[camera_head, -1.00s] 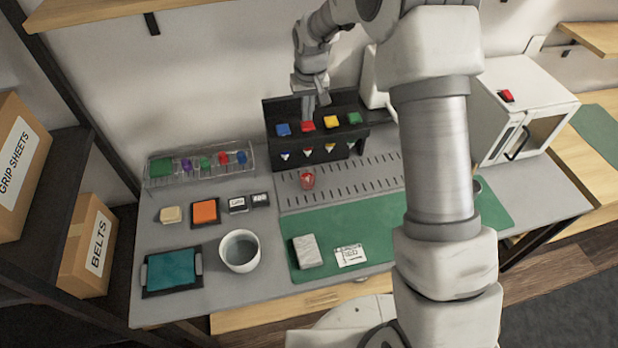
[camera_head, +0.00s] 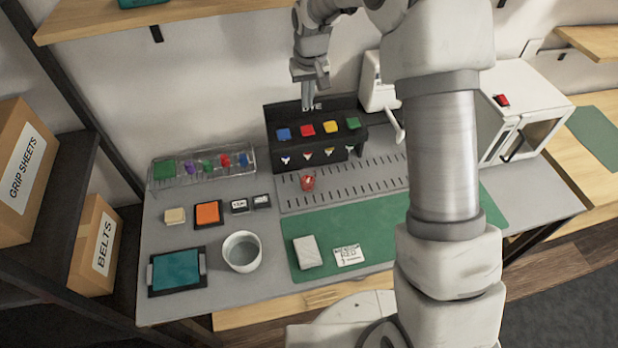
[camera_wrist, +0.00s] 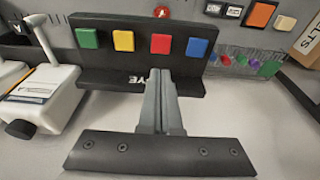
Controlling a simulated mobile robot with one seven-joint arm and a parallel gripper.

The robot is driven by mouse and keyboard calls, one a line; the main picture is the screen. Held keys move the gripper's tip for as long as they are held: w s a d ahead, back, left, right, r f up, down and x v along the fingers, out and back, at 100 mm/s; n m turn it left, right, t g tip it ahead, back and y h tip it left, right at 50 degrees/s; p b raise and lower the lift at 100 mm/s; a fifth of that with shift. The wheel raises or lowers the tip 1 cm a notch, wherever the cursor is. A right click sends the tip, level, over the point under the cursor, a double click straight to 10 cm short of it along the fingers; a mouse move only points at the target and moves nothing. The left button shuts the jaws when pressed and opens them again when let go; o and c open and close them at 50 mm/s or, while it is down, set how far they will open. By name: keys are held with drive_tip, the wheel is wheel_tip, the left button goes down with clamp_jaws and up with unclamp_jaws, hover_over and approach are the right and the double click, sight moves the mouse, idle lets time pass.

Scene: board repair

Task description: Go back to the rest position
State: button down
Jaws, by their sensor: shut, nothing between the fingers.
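My gripper (camera_head: 308,102) is shut and empty. It hangs in the air just above and behind the black dispenser rack (camera_head: 290,153). The rack carries a blue button (camera_head: 284,133), a red button (camera_head: 307,130), a yellow button (camera_head: 331,127) and a green button (camera_head: 352,123). A red-topped cup-like object (camera_head: 307,181) sits on the slotted grey plate (camera_head: 370,182) in front of the rack.
A grey bowl (camera_head: 241,251), a teal pad (camera_head: 176,271), an orange block (camera_head: 207,213) and a clear rack (camera_head: 203,168) stand on the left. A green mat (camera_head: 330,225) holds a white block (camera_head: 307,251) and a card (camera_head: 347,254). A white machine (camera_head: 520,110) stands right.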

idle(0.4)
drive_tip(key=s+d+r+t+b, duration=0.1)
drive_tip(key=s+d+r, duration=0.3)
drive_tip(key=s+r, duration=0.3)
drive_tip(key=s+d+r, duration=0.3)
drive_tip(key=s+r, duration=0.4)
drive_tip(key=r, duration=0.1)
drive_tip(key=s+d+m+t, duration=0.1)
drive_tip(key=s+d, duration=0.1)
drive_tip(key=s, duration=0.8)
drive_tip(key=s+d+m+t+b, duration=0.1)
drive_tip(key=s+d, duration=0.2)
drive_tip(key=s, duration=0.7)
drive_tip(key=shift+r, duration=0.3)
